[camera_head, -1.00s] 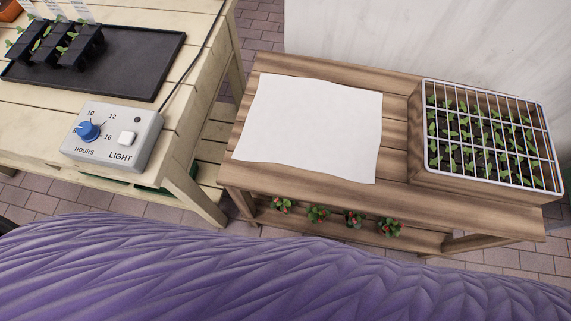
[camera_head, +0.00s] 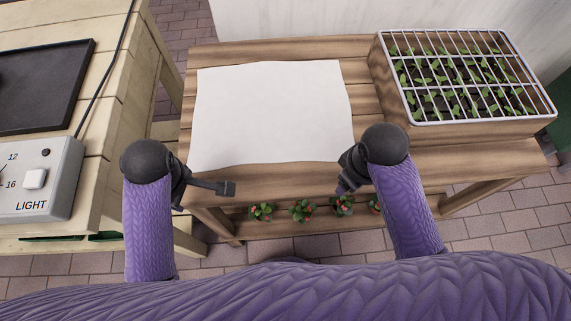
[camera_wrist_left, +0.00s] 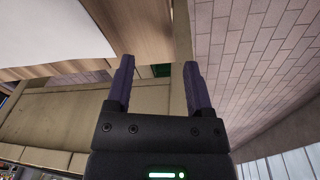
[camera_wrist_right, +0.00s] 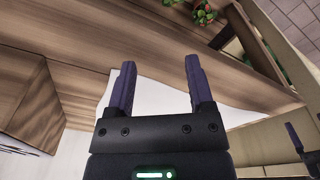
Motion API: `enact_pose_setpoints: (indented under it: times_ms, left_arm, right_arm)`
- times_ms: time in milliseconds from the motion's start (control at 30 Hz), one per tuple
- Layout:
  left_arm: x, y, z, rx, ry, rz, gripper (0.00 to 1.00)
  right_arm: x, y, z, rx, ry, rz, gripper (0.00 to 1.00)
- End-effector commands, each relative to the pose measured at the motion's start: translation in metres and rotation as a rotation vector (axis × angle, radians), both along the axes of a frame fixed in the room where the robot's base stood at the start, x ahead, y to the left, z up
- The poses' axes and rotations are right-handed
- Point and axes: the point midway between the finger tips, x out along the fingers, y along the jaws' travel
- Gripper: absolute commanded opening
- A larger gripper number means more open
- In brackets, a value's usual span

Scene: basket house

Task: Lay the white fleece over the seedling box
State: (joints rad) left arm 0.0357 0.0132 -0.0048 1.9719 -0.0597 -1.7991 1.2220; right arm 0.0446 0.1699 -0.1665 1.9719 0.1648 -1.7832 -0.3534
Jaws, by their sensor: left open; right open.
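The white fleece (camera_head: 272,112) lies flat on the left part of the wooden bench. The seedling box (camera_head: 432,130) stands on the bench to its right, with a white wire grid (camera_head: 470,72) on top and green seedlings under it. My left gripper (camera_head: 230,188) is open and empty in front of the fleece's near left corner. My right gripper (camera_head: 343,180) is open and empty by the fleece's near right corner. In the left wrist view the open fingers (camera_wrist_left: 158,88) show the fleece at upper left. In the right wrist view the fingers (camera_wrist_right: 158,90) are before the fleece (camera_wrist_right: 150,105).
A pale table on the left holds a black tray (camera_head: 40,85) and a grey light control box (camera_head: 62,185), with a cable running past. Several small red-fruited plants (camera_head: 303,210) stand on the shelf below the bench. A white wall is behind the bench.

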Motion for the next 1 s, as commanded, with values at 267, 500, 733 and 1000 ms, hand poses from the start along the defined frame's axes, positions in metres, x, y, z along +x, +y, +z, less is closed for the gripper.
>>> enact_pose_setpoints:
  times_ms: [267, 500, 733, 1000]
  left_arm:
    - [0.076, -0.006, 0.042, -0.101, 0.033, 0.896, 0.68]
    - [0.085, -0.009, 0.029, -0.106, 0.051, 1.053, 0.68]
    - [0.085, -0.008, -0.016, -0.108, 0.048, 1.051, 0.68]
    - [0.085, -0.009, -0.03, -0.11, 0.045, 1.05, 0.68]
  right_arm:
    - [0.079, -0.014, 0.044, -0.031, 0.065, 0.236, 0.68]
    - [0.088, -0.017, 0.031, -0.031, 0.084, 0.273, 0.68]
    - [0.089, -0.017, -0.014, -0.03, 0.082, 0.271, 0.68]
    - [0.089, -0.017, -0.028, -0.033, 0.078, 0.271, 0.68]
